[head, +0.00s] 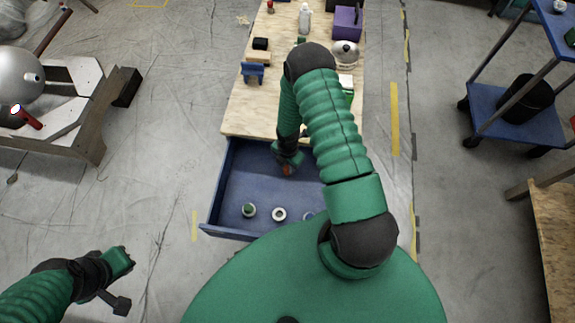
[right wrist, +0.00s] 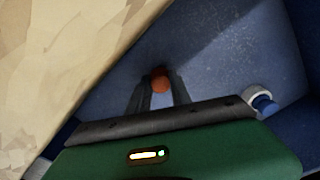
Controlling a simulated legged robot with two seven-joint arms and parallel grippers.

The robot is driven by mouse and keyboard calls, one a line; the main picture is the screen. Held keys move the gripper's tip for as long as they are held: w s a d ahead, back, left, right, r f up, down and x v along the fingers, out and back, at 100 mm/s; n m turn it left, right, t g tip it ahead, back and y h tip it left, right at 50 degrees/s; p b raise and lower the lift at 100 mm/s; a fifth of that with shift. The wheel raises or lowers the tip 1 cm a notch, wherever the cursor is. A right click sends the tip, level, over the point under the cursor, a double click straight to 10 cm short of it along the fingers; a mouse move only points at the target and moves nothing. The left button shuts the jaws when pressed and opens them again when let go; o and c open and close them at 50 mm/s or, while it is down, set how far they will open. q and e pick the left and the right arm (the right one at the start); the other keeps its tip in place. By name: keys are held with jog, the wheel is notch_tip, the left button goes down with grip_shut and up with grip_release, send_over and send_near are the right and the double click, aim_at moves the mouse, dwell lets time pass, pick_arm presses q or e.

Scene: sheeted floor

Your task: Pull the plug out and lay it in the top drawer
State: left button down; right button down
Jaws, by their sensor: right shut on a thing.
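The blue drawer (head: 235,190) is pulled out from under the wooden worktop, and its inside shows in the right wrist view (right wrist: 225,55). My right gripper (head: 287,170) reaches down into the back part of the drawer. It is shut on a small orange-red piece, likely the plug (right wrist: 160,80), which sits between the two dark fingertips; it also shows in the head view (head: 287,171). I cannot tell whether it touches the drawer floor. My left gripper (head: 122,282) hangs over the floor at lower left, away from the drawer; its jaw opening is unclear.
Small round pieces lie near the drawer's front: a green-and-white one (head: 248,210), a white ring (head: 279,214) and one partly hidden by my body. The wooden worktop (head: 245,115) overhangs beside my right gripper and carries a purple box (head: 347,22) and a blue holder (head: 252,71).

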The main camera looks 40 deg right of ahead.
jog(key=shift+a+f, duration=0.2)
jog(key=shift+a, duration=0.3)
jog(key=c, duration=1.4)
grip_release()
jog(key=o, duration=0.3)
jog(key=shift+d, duration=0.3)
